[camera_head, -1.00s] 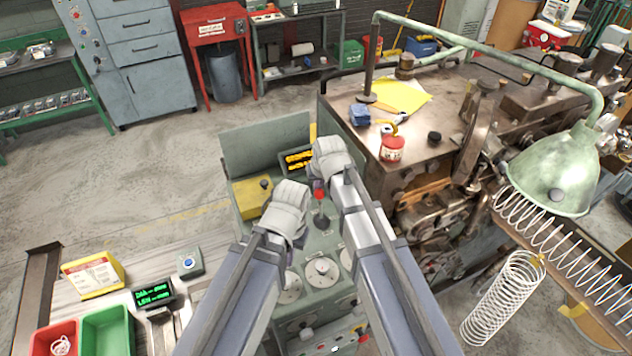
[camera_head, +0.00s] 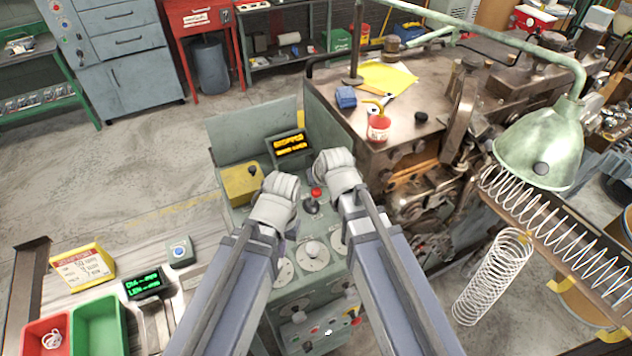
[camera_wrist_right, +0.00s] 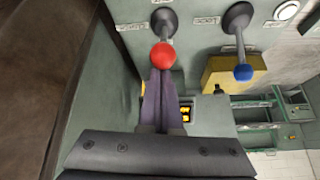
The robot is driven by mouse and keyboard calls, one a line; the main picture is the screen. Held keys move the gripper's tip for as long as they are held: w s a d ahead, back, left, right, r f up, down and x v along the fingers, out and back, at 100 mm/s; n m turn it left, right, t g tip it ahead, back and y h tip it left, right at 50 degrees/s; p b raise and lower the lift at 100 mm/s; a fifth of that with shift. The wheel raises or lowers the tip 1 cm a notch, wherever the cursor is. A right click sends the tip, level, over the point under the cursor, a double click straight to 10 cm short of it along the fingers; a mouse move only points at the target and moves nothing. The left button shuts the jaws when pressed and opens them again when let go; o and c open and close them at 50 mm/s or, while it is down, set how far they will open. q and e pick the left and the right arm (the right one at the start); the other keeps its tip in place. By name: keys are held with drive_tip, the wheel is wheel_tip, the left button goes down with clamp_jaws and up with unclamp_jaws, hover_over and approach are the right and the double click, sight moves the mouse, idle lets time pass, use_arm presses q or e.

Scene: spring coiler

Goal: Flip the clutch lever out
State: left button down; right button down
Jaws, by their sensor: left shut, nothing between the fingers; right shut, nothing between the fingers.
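A lever with a red knob (camera_head: 316,193) stands on the green control console (camera_head: 235,215), between my two grippers. I take it for the clutch lever; its label is too small to read. In the right wrist view the red knob (camera_wrist_right: 163,55) is at the tips of my right gripper's dark fingers (camera_wrist_right: 163,78); I cannot tell whether they touch. My right gripper (camera_head: 322,178) is shut and empty, just right of the knob in the head view. My left gripper (camera_head: 290,200) is shut and empty, left of the lever; its fingertips are mostly hidden.
A second lever with a blue knob (camera_wrist_right: 243,72) stands beside the red one, near a yellow box (camera_head: 241,184). An amber display (camera_head: 291,145) is behind. Dials (camera_head: 312,255) lie in front. The coiler machine (camera_head: 345,120) and a green lamp (camera_head: 540,145) stand to the right.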

drive_tip(key=shift+s+d+f, duration=0.15)
drive_tip(key=shift+s+f, duration=0.05)
drive_tip(key=shift+s, duration=0.25)
drive_tip(key=w+r+p, duration=0.2)
drive_tip(key=w+r, duration=0.1)
drive_tip(key=w, duration=0.1)
drive_tip(key=s+d+r+p, duration=0.1)
drive_tip(key=s+r+p, duration=0.4)
drive_tip(key=s+p, duration=0.1)
drive_tip(key=shift+s+d+r, duration=0.25)
drive_tip(key=shift+s+r, duration=0.15)
drive_tip(key=shift+s, duration=0.15)
